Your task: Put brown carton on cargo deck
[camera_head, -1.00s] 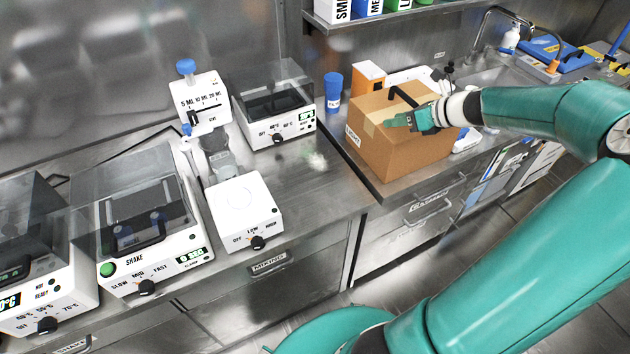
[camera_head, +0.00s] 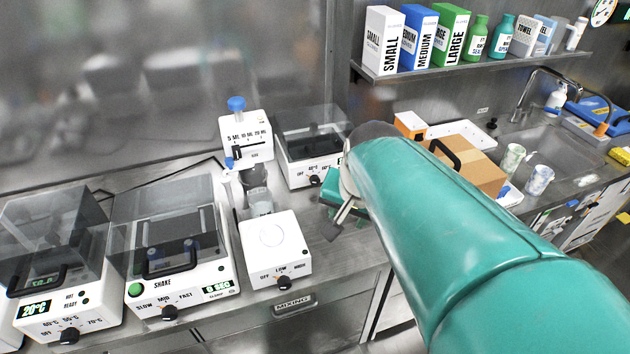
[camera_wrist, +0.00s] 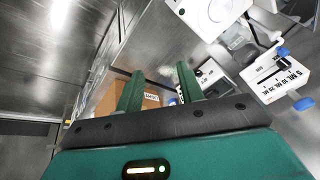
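The brown carton (camera_head: 478,172), with a black handle on top, stands on the steel counter at the right, partly hidden behind my arm. In the wrist view the carton (camera_wrist: 106,97) shows beyond my fingers, with a white label on its side. My gripper (camera_wrist: 159,82) is open and empty, its two green fingers apart. In the head view my gripper (camera_head: 335,200) is partly covered by my arm, above the counter to the left of the carton and apart from it. I cannot make out the cargo deck in either view.
A mixer (camera_head: 275,250), a shaker (camera_head: 175,250) and a heater box (camera_head: 310,150) stand on the counter at the left. Two patterned cups (camera_head: 538,180) stand right of the carton near the sink (camera_head: 560,150). A shelf (camera_head: 470,65) with boxes and bottles hangs above.

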